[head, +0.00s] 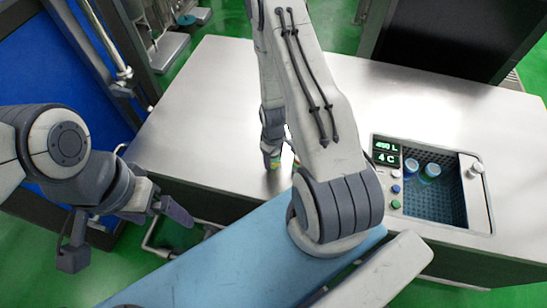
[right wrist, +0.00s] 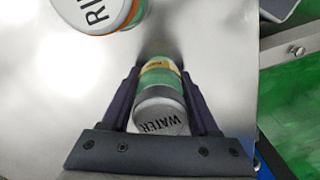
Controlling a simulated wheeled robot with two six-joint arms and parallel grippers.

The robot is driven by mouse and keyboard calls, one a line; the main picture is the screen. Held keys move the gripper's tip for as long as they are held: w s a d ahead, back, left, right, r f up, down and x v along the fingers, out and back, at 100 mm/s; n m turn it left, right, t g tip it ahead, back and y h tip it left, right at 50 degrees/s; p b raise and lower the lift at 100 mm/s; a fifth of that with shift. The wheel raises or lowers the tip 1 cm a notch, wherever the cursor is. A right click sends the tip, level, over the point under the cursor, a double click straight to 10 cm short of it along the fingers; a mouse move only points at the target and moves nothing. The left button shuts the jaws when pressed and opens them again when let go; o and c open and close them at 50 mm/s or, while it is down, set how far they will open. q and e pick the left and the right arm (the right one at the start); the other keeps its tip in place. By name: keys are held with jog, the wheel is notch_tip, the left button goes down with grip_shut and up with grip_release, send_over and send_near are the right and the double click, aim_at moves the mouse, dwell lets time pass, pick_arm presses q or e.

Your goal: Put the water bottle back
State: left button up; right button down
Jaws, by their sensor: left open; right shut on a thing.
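The water bottle (right wrist: 160,100), with a grey cap end marked WATER and green and yellow bands, is between the fingers of my right gripper (right wrist: 160,88) in the right wrist view. In the head view my right gripper (head: 271,140) points down over the steel counter, shut on the bottle (head: 273,161), whose lower part shows just below the fingers. I cannot tell whether its base touches the counter. My left gripper (head: 172,207) is open and empty, off the counter's front left side.
A second container (right wrist: 100,12), lettered "RI", stands close by; my arm mostly hides it in the head view. A sunken dark bin (head: 437,205) at the counter's right holds two blue-topped containers (head: 430,171), beside a display (head: 386,152) and buttons. The counter's left (head: 200,100) is clear.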

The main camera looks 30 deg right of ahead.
jog(key=shift+f, duration=0.2)
jog(key=shift+c, duration=0.7)
grip_release()
jog(key=shift+r, duration=0.1)
jog(key=shift+r, duration=0.5)
notch_tip(320, 180, up, 11)
jog(key=shift+r, duration=0.15)
